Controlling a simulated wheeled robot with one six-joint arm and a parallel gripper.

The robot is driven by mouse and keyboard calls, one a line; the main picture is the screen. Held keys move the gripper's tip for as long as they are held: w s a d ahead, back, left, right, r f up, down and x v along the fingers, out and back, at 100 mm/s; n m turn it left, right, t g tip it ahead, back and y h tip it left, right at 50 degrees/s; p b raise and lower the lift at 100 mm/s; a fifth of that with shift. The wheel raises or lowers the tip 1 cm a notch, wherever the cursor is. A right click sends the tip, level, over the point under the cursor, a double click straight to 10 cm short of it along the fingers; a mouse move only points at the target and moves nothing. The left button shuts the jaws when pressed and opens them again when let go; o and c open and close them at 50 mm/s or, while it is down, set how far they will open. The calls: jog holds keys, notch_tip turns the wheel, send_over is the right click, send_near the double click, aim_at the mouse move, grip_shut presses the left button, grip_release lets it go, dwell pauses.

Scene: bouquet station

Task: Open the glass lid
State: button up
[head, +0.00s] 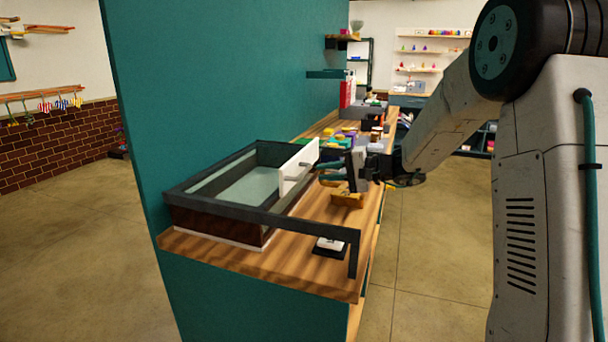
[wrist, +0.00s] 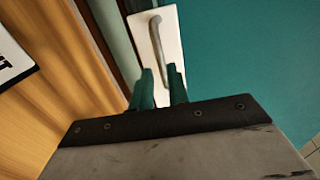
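A dark-framed box (head: 218,225) with a glass top (head: 245,187) sits on the wooden counter; the lid looks closed, though I cannot make out the lid's edges exactly. A white plate (head: 290,178) with a grey bar handle (head: 303,165) stands upright at the box's right end. The plate (wrist: 170,25) and handle (wrist: 155,38) also show in the wrist view. My gripper (head: 325,171) is just right of the handle, pointing at it. In the wrist view my gripper's teal fingers (wrist: 162,80) are apart, near the handle's lower end; I cannot tell whether they touch it.
A small black-and-white sign (head: 330,245) lies on the counter (head: 265,268). A teal wall (head: 210,90) stands behind. Colourful items crowd the far counter.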

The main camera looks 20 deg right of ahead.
aim_at(304, 171)
jog(key=x, duration=0.7)
jog(key=shift+a, duration=0.1)
grip_shut()
